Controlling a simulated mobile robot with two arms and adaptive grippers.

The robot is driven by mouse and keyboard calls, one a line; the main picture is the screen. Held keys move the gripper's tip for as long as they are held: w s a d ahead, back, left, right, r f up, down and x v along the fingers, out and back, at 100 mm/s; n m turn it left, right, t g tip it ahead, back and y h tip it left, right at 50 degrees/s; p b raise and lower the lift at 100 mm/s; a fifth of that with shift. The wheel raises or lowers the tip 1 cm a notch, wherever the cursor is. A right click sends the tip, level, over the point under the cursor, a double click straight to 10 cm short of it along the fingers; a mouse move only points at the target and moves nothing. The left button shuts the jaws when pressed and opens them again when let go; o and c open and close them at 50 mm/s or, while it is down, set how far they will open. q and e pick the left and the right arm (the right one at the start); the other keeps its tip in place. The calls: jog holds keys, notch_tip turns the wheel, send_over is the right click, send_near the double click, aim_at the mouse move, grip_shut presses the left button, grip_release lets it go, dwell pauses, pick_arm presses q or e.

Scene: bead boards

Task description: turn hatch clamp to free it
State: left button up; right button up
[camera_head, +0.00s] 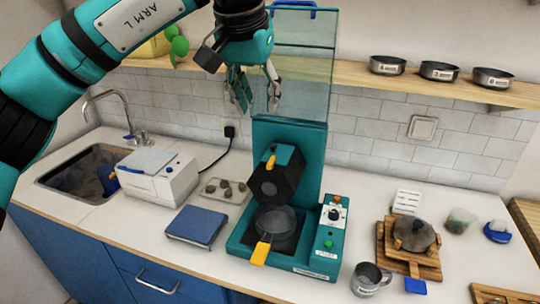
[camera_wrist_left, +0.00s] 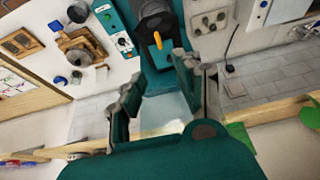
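A teal machine (camera_head: 261,236) stands on the counter, with a transparent panel (camera_head: 308,72) upright behind its black head (camera_head: 280,182). An orange lever (camera_head: 270,162) sits on the head and also shows in the left wrist view (camera_wrist_left: 158,40); I cannot tell whether it is the hatch clamp. A dark pan with an orange handle (camera_head: 260,254) lies under the head. My left gripper (camera_head: 256,90) is open and empty, high above the lever and in front of the panel. In the left wrist view its fingers (camera_wrist_left: 155,92) are apart with nothing between them. My right gripper is not in view.
A control box (camera_head: 331,226) with a knob is at the machine's right. A blue scale (camera_head: 196,226), a tray of dark lumps (camera_head: 223,190) and a white appliance (camera_head: 158,176) are at left. A metal mug (camera_head: 367,281) stands front right. A wooden shelf (camera_head: 430,87) crosses the back wall.

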aim_at(271, 160)
pick_arm(q)
jog(key=p+x, duration=0.3)
jog(key=x, duration=1.4)
jog(key=shift+s+d, duration=0.1)
jog(key=shift+s, duration=0.05)
grip_shut()
